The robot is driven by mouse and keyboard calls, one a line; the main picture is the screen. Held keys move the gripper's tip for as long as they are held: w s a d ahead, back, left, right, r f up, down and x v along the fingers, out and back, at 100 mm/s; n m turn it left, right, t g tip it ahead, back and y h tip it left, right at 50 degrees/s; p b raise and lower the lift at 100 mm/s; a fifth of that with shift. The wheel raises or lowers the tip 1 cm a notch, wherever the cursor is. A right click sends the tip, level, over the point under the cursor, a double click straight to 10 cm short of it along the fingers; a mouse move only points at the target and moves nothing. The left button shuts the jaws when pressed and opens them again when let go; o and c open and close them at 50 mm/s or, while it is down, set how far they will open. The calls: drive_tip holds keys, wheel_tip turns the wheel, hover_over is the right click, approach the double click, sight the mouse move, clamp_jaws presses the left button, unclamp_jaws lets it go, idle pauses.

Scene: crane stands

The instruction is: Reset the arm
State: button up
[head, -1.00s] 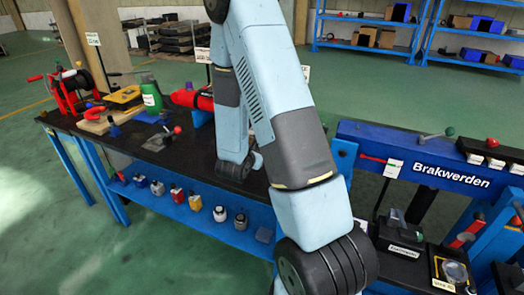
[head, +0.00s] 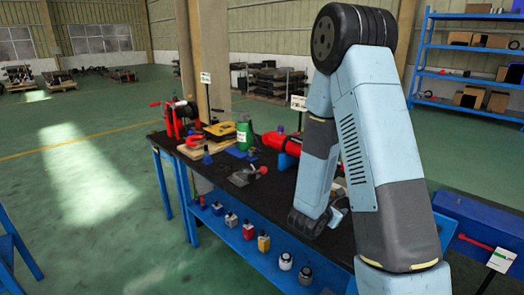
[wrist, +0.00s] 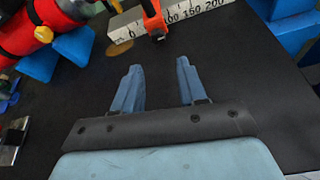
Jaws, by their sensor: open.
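My arm crosses the right half of the head view, its light blue and grey links bent over the workbench. My gripper (wrist: 158,88) shows in the wrist view with its two blue fingers apart and nothing between them. It is over the black bench top (wrist: 205,55). In the head view its end is low over the bench and partly hidden by my own arm. Ahead of the fingers in the wrist view are a white ruler-like block with numbers (wrist: 185,14) and an orange-red part (wrist: 154,18) against it.
A red cylinder (wrist: 35,35) on blue supports lies at the wrist view's upper left. In the head view, a green bottle (head: 243,134), a red reel (head: 180,116) and a yellow case (head: 221,129) stand on the bench. Small bottles line the blue lower shelf (head: 235,245). Open floor lies left.

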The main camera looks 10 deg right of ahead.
drive_tip(key=s+d+r+m+g, duration=0.4)
drive_tip(key=s+r+m+g, duration=0.4)
drive_tip(key=s+r+m, duration=0.75)
drive_tip(key=s+a+r+m+t+y, duration=0.4)
drive_tip(key=s+a+r+m+y, duration=0.4)
drive_tip(key=a+r, duration=0.5)
drive_tip(key=shift+s+a+t+y, duration=0.3)
drive_tip(key=shift+s+a+y, duration=0.25)
drive_tip(key=shift+y, duration=0.55)
drive_tip(key=shift+o, duration=0.3)
